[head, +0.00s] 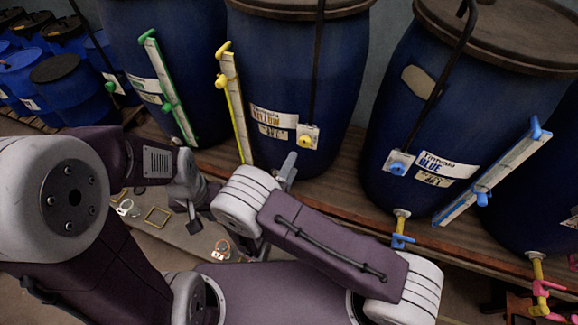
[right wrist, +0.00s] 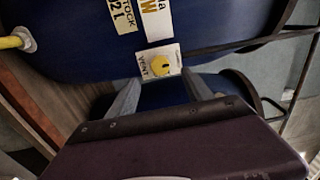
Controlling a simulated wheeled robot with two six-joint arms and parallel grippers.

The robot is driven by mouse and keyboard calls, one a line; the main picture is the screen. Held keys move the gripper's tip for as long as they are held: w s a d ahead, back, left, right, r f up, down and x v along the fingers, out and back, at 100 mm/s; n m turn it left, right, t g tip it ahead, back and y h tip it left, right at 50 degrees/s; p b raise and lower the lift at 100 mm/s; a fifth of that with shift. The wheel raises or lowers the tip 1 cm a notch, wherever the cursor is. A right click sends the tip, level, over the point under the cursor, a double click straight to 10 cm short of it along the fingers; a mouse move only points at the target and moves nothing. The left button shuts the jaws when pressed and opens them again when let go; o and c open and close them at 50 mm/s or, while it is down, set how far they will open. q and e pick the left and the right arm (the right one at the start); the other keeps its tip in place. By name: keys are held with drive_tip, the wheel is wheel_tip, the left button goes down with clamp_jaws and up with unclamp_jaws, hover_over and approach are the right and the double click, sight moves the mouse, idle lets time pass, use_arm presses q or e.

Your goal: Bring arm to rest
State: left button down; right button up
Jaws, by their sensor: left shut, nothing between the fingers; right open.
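My left gripper (head: 194,218) points down at the left of the head view, over a low surface with small items; its fingers are small and partly hidden there, and it looks shut and empty. My right gripper (head: 288,168) is in front of the yellow-labelled vat (head: 285,70), just below its yellow vent knob (head: 305,141). In the right wrist view the two fingers of the right gripper (right wrist: 161,94) are apart, with nothing between them. The vent knob (right wrist: 160,67) sits just beyond the fingertips, on its white plate, and I see no contact.
A green-gauged vat (head: 128,40) and a blue-labelled vat (head: 430,110) stand on either side on a wooden ledge (head: 335,190). Gauges, dark stirring rods and a blue tap (head: 402,240) stick out in front. Small blue barrels (head: 70,90) stand at the far left.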

drive_tip(key=w+d+r+m+g+h+b, duration=0.2)
drive_tip(key=d+r+m+h, duration=0.15)
drive_tip(key=d, duration=0.35)
drive_tip(key=w+d+r+m+g+h+b, duration=0.2)
drive_tip(key=w+d+m+g+h, duration=0.15)
drive_tip(key=d, duration=0.35)
drive_tip(key=s+d+m+g+b, duration=0.2)
drive_tip(key=s+d+m+g, duration=0.7)
drive_tip(key=d, duration=0.4)
drive_tip(key=s+d+f+m+g+y+b, duration=0.1)
drive_tip(key=s+f+m+g+y, duration=0.15)
drive_tip(key=s+m, duration=0.45)
drive_tip(key=s+d+f+m+g+y+b, duration=0.1)
drive_tip(key=s+f+m+g+y, duration=0.1)
drive_tip(key=s+f+m+y, duration=0.4)
use_arm(q)
wheel_tip(320, 180, down, 8)
drive_tip(key=shift+w+r, duration=0.15)
use_arm(e)
drive_tip(key=w+a+f+m+t+y, duration=0.2)
drive_tip(key=a+m+y, duration=0.4)
drive_tip(key=a+m, duration=0.7)
drive_tip(key=shift+a+m+t, duration=0.4)
drive_tip(key=shift+m+t, duration=0.5)
drive_tip(key=shift+m, duration=3)
